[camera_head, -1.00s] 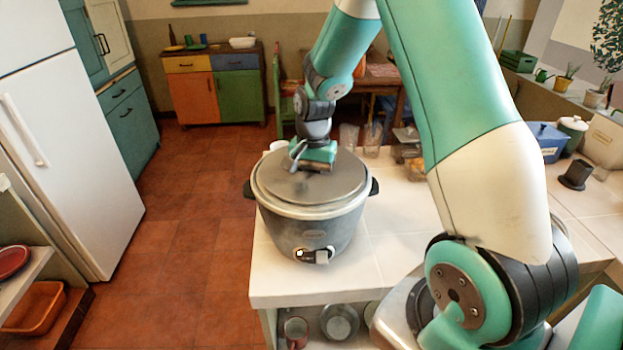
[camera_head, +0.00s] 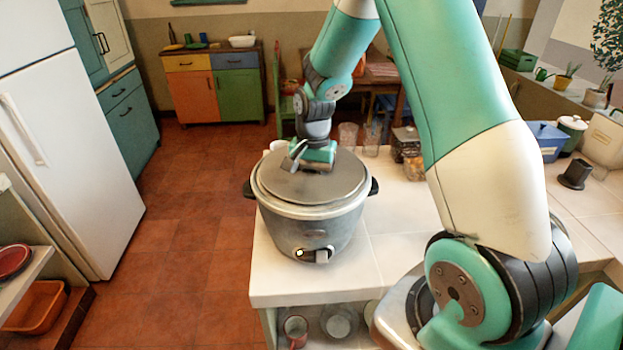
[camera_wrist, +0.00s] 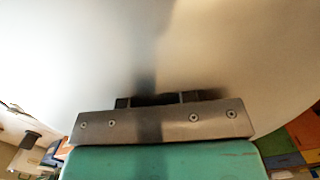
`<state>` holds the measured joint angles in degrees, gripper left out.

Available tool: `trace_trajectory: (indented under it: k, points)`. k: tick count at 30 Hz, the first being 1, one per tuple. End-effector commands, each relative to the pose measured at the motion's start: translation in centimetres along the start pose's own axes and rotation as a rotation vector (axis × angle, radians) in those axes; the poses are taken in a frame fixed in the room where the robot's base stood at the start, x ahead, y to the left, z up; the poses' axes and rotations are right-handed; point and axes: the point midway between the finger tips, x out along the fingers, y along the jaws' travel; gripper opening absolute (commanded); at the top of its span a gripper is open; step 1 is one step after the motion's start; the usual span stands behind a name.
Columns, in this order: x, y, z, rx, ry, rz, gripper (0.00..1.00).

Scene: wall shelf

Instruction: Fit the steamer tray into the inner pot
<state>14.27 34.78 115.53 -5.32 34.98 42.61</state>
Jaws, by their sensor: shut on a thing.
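The steamer tray (camera_head: 305,186), a flat round grey metal disc, lies level over the mouth of the grey rice cooker (camera_head: 318,236) on the white counter. The inner pot is hidden beneath the disc. I cannot tell whether the disc rests on the rim or sits just above it. My gripper (camera_head: 317,168) points down at the far part of the disc and is shut on it. In the wrist view the pale disc (camera_wrist: 70,50) fills most of the picture in front of my gripper (camera_wrist: 158,98); the grasped edge is in shadow.
Clear glasses (camera_head: 348,135) and food jars (camera_head: 406,148) stand behind the cooker to the right.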

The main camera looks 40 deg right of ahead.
Motion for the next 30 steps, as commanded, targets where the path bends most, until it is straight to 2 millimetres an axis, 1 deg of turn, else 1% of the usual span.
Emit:
trace_trajectory:
  k: [10,30]
  points:
    - [0.02,-0.01,-0.02,0.0,0.0,0.0,0.0]
    - [0.82,-0.02,-0.11,0.0,0.0,-0.001,0.0]
